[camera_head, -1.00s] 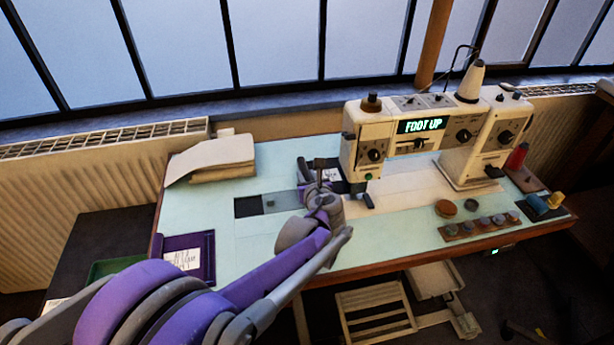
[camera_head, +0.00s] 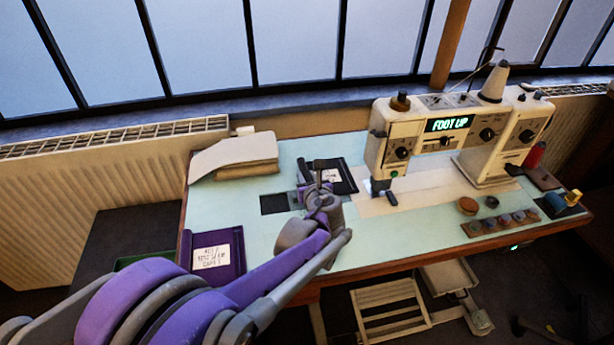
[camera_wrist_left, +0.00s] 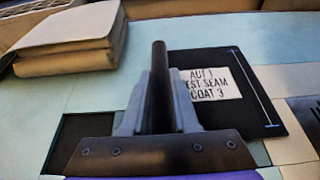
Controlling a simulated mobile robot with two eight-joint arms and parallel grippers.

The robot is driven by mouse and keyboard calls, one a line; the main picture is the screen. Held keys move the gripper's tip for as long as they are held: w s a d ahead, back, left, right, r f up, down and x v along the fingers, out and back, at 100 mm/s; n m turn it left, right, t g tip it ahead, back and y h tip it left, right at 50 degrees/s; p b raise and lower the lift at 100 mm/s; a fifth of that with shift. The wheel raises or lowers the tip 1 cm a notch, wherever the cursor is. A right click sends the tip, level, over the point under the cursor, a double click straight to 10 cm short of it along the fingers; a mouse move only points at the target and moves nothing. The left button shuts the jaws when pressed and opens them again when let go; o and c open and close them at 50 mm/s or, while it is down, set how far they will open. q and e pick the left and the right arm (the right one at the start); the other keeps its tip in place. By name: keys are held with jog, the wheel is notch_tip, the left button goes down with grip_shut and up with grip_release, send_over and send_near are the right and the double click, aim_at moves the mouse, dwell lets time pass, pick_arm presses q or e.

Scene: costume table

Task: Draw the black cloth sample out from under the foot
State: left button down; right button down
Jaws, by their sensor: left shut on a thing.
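The black cloth sample (camera_head: 347,184) lies flat on the pale green table, left of the sewing machine. Its white label, partly hidden, reads about "ACT 1 TEST SEAM COAT 3" in the left wrist view, where the cloth (camera_wrist_left: 253,112) has a pale stitch line near its right edge. The presser foot (camera_head: 380,187) is to its right, with bare table between them. The machine's display (camera_head: 449,123) reads "FOOT UP". My left gripper (camera_head: 318,170) is shut on the cloth's left part; its fingers (camera_wrist_left: 158,95) hide the grip point. My right gripper is out of view.
A folded beige cloth stack (camera_head: 235,157) lies at the back left. A dark square patch (camera_head: 274,204) is left of my gripper. A purple tray (camera_head: 238,267) with a labelled card sits at the front left. Spools and small round items (camera_head: 502,221) are at the right.

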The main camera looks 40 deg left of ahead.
pick_arm(q)
jog(key=shift+s+a, duration=0.1)
jog(key=shift+s, duration=0.1)
jog(key=shift+w, duration=0.1)
jog(key=c, duration=0.6)
grip_release()
jog(key=p+v, duration=0.2)
jog(key=v, duration=0.9)
jog(key=shift+f, duration=0.1)
